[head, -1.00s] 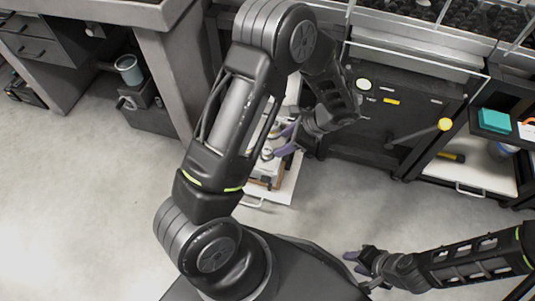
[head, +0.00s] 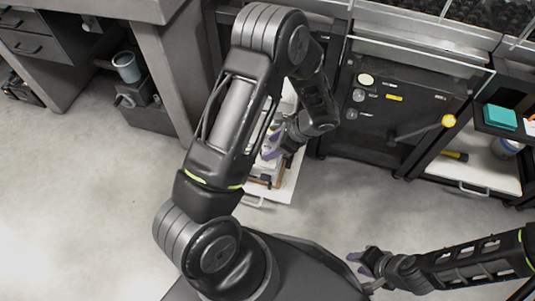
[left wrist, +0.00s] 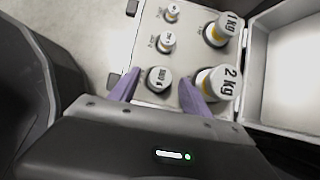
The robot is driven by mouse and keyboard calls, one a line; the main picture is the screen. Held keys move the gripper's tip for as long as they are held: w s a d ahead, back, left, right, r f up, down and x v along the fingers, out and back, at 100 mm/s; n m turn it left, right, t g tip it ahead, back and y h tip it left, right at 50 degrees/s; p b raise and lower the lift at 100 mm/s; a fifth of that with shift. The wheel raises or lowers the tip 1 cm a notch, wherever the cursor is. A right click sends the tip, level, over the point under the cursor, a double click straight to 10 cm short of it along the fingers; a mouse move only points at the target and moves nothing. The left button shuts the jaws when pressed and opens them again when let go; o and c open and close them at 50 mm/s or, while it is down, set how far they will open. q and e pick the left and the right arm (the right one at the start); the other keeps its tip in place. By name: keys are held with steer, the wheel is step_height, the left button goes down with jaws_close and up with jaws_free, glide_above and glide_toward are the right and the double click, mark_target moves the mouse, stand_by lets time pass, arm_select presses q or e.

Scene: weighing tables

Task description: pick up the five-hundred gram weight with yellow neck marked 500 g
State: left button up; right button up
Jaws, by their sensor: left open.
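In the left wrist view, a small weight (left wrist: 158,79) with a grey top stands in the open case (left wrist: 130,50), between the fingertips of my open left gripper (left wrist: 159,80). Its rotated marking looks like 500 g, but it is blurred, and its neck is mostly hidden. The fingers stand apart on either side of it, with visible gaps. In the head view my left gripper (head: 272,146) is over the case, with my arm partly covering it. My right gripper (head: 359,264) is empty at the lower right, its purple fingers apart.
A 2 kg weight (left wrist: 218,83) stands close beyond the right finger. A 1 kg weight (left wrist: 221,29) and two smaller weights (left wrist: 166,42) (left wrist: 172,13) stand farther back. The case's open lid (left wrist: 290,60) is at the right. A dark cabinet (head: 385,110) stands nearby.

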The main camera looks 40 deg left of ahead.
arm_select(q)
steer(key=shift+a+f, duration=0.1)
steer(key=shift+c, duration=0.4)
jaws_close()
stand_by(0.5)
stand_by(0.9)
